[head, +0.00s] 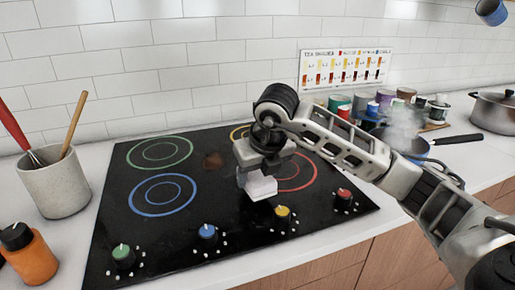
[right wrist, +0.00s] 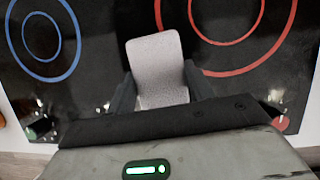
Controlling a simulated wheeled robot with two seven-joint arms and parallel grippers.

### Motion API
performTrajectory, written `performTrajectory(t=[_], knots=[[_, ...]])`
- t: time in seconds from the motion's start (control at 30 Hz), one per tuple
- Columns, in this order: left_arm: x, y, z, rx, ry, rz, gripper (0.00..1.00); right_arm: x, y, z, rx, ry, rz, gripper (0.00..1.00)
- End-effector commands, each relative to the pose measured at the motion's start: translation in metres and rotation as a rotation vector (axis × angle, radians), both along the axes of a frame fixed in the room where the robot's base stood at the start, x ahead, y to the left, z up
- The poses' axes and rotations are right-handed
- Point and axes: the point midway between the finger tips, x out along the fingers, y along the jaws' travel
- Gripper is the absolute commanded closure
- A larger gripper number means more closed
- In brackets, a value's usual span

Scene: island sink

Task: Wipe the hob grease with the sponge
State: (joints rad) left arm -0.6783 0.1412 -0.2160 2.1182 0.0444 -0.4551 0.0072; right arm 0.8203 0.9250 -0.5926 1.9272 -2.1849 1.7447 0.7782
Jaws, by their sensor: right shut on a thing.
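The black hob (head: 135,225) has coloured ring burners and several knobs along its front. A brown grease patch (head: 213,161) lies on it between the green and yellow rings. My right gripper (head: 257,183) is over the middle of the hob, left of the red ring. It is shut on a pale sponge (head: 261,187), which also shows between the fingers in the right wrist view (right wrist: 157,62). The grease is to the left of and behind the sponge. I cannot tell whether the sponge touches the hob. My left gripper is not in view.
A utensil crock (head: 58,188) and an orange bottle (head: 31,257) stand left of the hob. At the back right are several jars and cups (head: 385,100), a steaming blue pan (head: 418,148) and a steel pot (head: 492,112). A tiled wall closes the back.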

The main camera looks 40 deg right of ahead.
Motion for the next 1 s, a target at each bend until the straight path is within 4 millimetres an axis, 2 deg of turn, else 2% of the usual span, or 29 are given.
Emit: performTrajectory(t=[0.03, 0.2, 0.5, 1.0], knots=[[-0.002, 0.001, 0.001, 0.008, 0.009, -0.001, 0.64, 0.0, -0.001, 0.009, -0.001, -0.002, -0.001, 0.66], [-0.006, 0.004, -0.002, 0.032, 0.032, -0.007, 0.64, -0.001, -0.002, 0.024, -0.001, -0.003, -0.004, 0.66], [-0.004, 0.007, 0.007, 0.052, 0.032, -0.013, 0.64, -0.002, -0.004, 0.05, -0.001, -0.003, -0.01, 0.66], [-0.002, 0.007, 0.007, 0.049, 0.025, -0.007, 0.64, -0.003, -0.004, 0.052, 0.0, -0.003, -0.011, 0.66]])
